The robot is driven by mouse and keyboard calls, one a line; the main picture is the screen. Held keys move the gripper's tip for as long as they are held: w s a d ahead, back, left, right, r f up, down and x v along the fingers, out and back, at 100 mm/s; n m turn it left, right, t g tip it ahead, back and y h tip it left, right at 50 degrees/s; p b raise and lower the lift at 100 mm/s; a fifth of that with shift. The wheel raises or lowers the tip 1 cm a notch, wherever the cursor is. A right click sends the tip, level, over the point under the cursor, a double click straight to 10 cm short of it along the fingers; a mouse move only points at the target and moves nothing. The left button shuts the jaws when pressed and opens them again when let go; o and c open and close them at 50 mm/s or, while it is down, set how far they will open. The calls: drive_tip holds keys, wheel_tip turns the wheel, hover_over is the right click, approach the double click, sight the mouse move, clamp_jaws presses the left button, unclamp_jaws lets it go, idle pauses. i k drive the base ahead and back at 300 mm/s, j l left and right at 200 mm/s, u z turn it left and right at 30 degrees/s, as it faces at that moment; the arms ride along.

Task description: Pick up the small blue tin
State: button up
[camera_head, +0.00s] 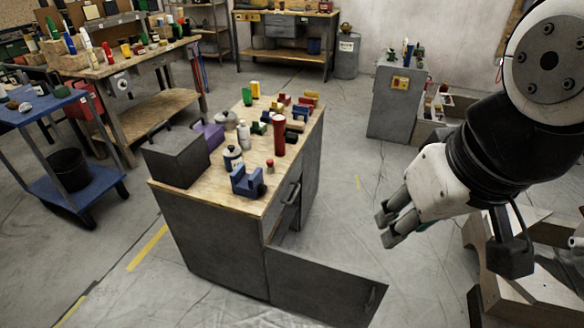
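I cannot clearly make out a small blue tin. On the wooden top of the grey cabinet (212,205), a blue angular piece (247,182) sits at the near edge. A white and dark-blue jar (233,160) stands just behind it, and smaller blue pieces (297,121) lie farther back among coloured items. My gripper (387,228) hangs in the air in front of the floor, to the right of the cabinet. Its two fingers are apart, with nothing seen between them. It is well away from the items on the cabinet top.
A dark box (177,154) covers the cabinet's left corner. A red cylinder (279,135) stands near its right edge. The cabinet's lower door (322,290) juts out at the front. A wooden frame (500,290) stands below my arm. Floor is clear between cabinet and gripper.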

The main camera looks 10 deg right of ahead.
sight(231, 163)
drive_tip(key=i+j+z, duration=0.25)
drive_tip(key=i+j, duration=0.8)
drive_tip(key=j, duration=0.15)
